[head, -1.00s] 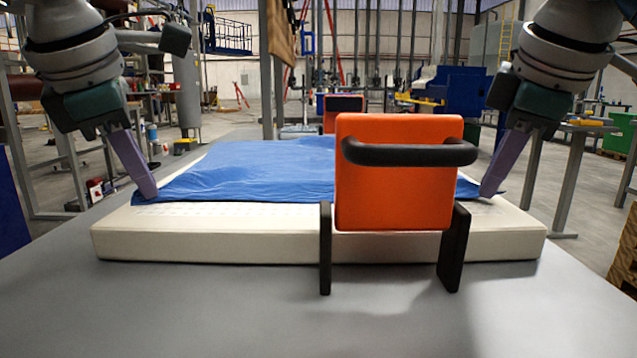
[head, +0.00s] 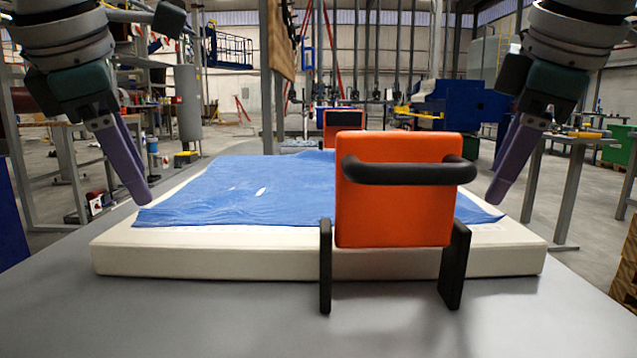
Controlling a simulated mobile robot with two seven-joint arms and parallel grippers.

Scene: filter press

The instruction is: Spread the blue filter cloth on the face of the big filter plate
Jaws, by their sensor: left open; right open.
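The blue filter cloth (head: 240,190) lies over the upper face of the big cream filter plate (head: 215,262), which lies flat on a grey table. The cloth is mostly flat, with slight ripples and small pale spots near its middle. A cream strip of plate shows along the near edge. My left gripper (head: 142,198) is open and empty, just above the cloth's near left corner. My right gripper (head: 492,198) is open and empty, above the near right corner. The orange block hides part of the cloth's near edge.
An orange block (head: 390,222) with a black handle and two black legs stands at the plate's near side. A similar orange block (head: 343,122) is at the far side. The grey table (head: 200,318) is clear in front.

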